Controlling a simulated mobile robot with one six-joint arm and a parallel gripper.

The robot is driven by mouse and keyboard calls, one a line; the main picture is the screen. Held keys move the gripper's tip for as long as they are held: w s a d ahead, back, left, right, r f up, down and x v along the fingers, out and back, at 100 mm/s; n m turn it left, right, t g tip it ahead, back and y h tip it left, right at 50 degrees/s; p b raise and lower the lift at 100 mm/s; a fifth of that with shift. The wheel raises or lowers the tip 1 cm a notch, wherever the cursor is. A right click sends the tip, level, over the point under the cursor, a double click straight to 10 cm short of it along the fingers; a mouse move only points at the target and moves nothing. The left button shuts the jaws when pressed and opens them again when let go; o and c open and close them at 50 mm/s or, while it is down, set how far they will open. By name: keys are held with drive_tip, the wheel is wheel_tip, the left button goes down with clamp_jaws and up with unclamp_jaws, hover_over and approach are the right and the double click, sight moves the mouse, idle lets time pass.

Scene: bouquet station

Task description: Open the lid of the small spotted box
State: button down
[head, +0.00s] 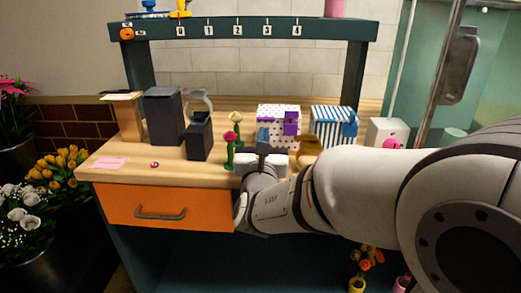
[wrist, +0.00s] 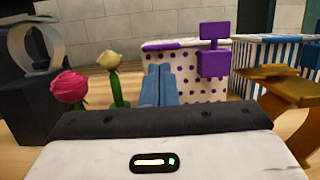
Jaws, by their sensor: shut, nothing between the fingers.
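The small spotted box (head: 272,113) stands on the wooden counter, white with purple dots. Its lid looks shut, and a purple tab (head: 291,123) sits on its front right side. In the wrist view the box (wrist: 185,60) is straight ahead, its purple tab (wrist: 213,63) right of my fingers. My gripper (head: 263,134) is shut and empty, with its blue fingers (wrist: 158,80) together in front of the left part of the box's front face. The fingers hide part of that face. I cannot tell whether they touch it.
A blue-striped box (head: 328,126) stands to the right, with a golden-brown stand (wrist: 280,90) in front of it. A pink flower (wrist: 68,88) and a cream flower (wrist: 112,66) stand left of my fingers. Dark boxes (head: 163,115) are farther left. The counter's front left is mostly clear.

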drive_tip(key=shift+x, duration=1.05)
